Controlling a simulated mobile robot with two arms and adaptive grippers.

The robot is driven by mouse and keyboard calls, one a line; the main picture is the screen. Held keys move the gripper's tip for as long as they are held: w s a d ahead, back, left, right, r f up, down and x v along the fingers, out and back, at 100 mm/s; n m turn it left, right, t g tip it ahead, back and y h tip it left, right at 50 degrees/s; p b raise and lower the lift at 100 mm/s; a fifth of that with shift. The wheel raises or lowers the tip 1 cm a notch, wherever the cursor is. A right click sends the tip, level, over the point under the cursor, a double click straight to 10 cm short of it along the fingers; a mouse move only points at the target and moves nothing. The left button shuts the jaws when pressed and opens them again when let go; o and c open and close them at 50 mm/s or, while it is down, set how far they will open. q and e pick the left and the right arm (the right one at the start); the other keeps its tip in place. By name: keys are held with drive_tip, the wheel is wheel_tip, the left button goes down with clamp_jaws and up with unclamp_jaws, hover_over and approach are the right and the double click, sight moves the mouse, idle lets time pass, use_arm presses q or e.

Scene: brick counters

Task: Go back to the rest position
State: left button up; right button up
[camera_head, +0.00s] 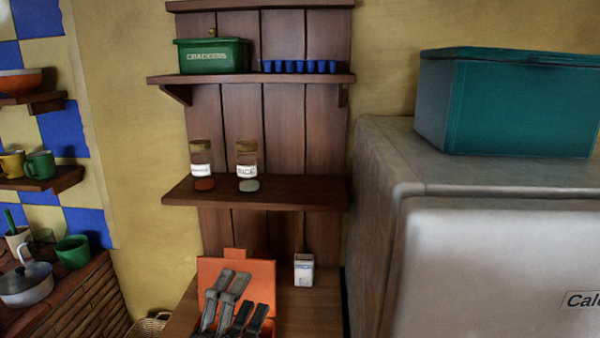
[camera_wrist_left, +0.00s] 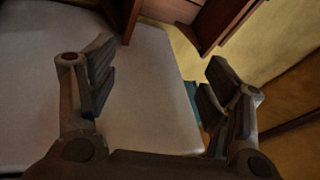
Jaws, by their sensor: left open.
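My left gripper (camera_head: 243,293) shows at the bottom of the head view, in front of an orange box or panel (camera_head: 262,272) on the wooden counter. Its fingers point up and are apart. In the left wrist view the gripper (camera_wrist_left: 160,80) is open, with nothing between its fingers. A pale grey surface (camera_wrist_left: 150,120) lies behind it there. My right gripper is in neither view.
A shelf (camera_head: 290,193) with two labelled jars stands above the counter. A small white box (camera_head: 304,270) is right of the orange one. A grey fridge (camera_head: 480,180) with a teal box (camera_head: 505,105) fills the right. A pot (camera_head: 27,285) is at left.

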use_arm(q)
drive_tip(key=s+a+f+n+g+y, duration=0.3)
drive_tip(key=a+f+n, duration=0.15)
drive_tip(key=f, duration=0.25)
drive_tip(key=s+a+f+n+g+y, duration=0.2)
drive_tip(key=a+f+n+g, duration=0.1)
drive_tip(key=f+n, duration=0.3)
drive_tip(key=s+a+f+n+g+y, duration=0.3)
drive_tip(key=f, duration=0.5)
drive_tip(key=s+f+n+g, duration=0.2)
drive_tip(key=s+f+g, duration=0.25)
drive_tip(key=s, duration=0.35)
drive_tip(key=s+f+n+g, duration=0.3)
drive_tip(key=s+f, duration=0.2)
drive_tip(key=s, duration=0.4)
wheel_tip(320, 180, down, 28)
drive_tip(key=s+g, duration=0.2)
drive_tip(key=s+a+f, duration=0.1)
drive_tip(key=s+f, duration=0.6)
drive_tip(key=s, duration=0.1)
drive_tip(key=s+a+f, duration=0.2)
drive_tip(key=s+f, duration=0.5)
drive_tip(key=shift+s+a+f+m+g+h, duration=0.3)
drive_tip(key=shift+s+f+m+g, duration=0.05)
drive_tip(key=shift+s, duration=0.05)
